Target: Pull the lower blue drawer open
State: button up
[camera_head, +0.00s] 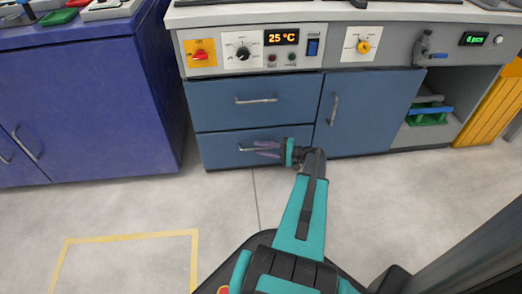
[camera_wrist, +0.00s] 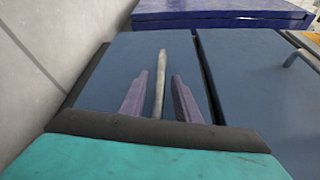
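The lower blue drawer (camera_head: 222,157) sits under the upper drawer in the blue-grey cabinet and looks closed. Its bar handle (camera_head: 246,149) shows left of my gripper (camera_head: 268,149), whose purple fingers cover part of it. In the wrist view the lower drawer's front (camera_wrist: 112,68) fills the middle left. The pale handle (camera_wrist: 161,72) runs between the two spread fingers of my gripper (camera_wrist: 160,84), with a gap on each side. My gripper is open and holds nothing. Whether the fingertips reach past the bar is hard to tell.
The upper drawer (camera_head: 285,88) is shut, with its own handle (camera_head: 256,100). A blue cabinet door (camera_head: 380,100) is right of the drawers. A dark blue cabinet (camera_head: 95,115) stands at the left. The floor (camera_head: 160,210) before the drawers is clear except for my arm.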

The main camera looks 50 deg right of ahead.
jog(key=shift+w+a, duration=0.1)
jog(key=shift+w, duration=0.1)
grip_shut()
jog(key=shift+d, duration=0.2)
jog(key=shift+s+a, duration=0.1)
jog(key=shift+a, duration=0.1)
